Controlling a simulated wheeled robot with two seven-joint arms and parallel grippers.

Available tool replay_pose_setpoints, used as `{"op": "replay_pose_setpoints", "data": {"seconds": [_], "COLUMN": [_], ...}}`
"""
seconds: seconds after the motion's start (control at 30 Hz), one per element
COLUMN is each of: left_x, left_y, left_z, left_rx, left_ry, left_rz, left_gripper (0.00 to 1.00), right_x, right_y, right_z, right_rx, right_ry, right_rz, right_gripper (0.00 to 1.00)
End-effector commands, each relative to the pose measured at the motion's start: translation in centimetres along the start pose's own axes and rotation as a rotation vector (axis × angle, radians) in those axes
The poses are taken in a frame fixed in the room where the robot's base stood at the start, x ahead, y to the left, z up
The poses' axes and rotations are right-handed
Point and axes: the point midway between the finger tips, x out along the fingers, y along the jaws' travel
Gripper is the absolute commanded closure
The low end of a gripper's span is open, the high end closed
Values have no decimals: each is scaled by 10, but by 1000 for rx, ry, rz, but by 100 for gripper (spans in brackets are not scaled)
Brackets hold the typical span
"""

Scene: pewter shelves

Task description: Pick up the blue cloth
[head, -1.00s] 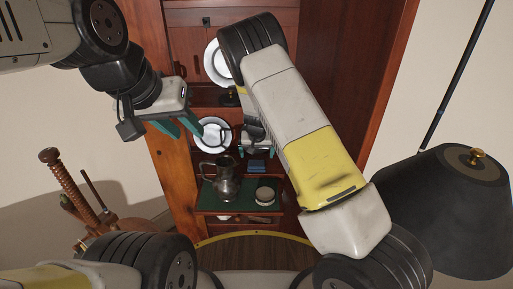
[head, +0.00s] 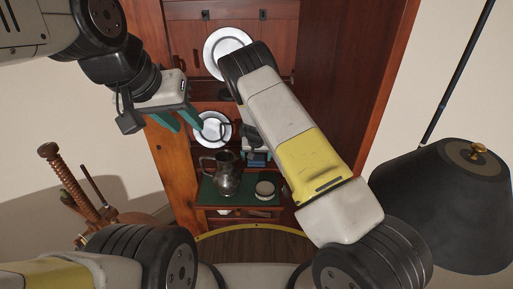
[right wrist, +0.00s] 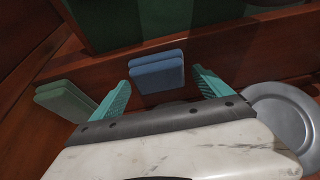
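The blue cloth (right wrist: 157,72) looks like a small folded stack on the wooden shelf. In the head view the blue cloth (head: 257,162) is small and partly covered by my right gripper. My right gripper (right wrist: 160,80) is open, its teal fingers to either side of the cloth. The cloth appears a little beyond the fingertips or just between them; I cannot tell if they touch it. My left gripper (head: 187,127) is open and empty, in the air to the left of the shelves.
A green cloth (right wrist: 66,102) lies left of the right gripper, and a grey plate (right wrist: 280,112) is at its right. A metal jug (head: 228,176) and a round tin (head: 265,189) stand on a green surface. A dark lampshade (head: 442,210) is at the right.

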Motion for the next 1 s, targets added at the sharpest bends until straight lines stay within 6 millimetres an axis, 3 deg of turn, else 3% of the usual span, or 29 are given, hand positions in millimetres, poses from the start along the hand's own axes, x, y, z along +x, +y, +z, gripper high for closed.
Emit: {"op": "replay_pose_setpoints", "data": {"seconds": [0.03, 0.27, 0.7, 1.0], "left_x": [0, 0, 0, 0], "left_y": [0, 0, 0, 0], "left_z": [0, 0, 0, 0], "left_rx": [0, 0, 0, 0], "left_ry": [0, 0, 0, 0], "left_rz": [0, 0, 0, 0], "left_gripper": [64, 64, 64, 64], "right_x": [0, 0, -12, -32], "right_y": [0, 0, 0, 0], "right_z": [0, 0, -5, 44], "right_rx": [0, 0, 0, 3], "right_ry": [0, 0, 1, -3], "right_rz": [0, 0, 0, -1], "right_gripper": [23, 67, 67, 67]}}
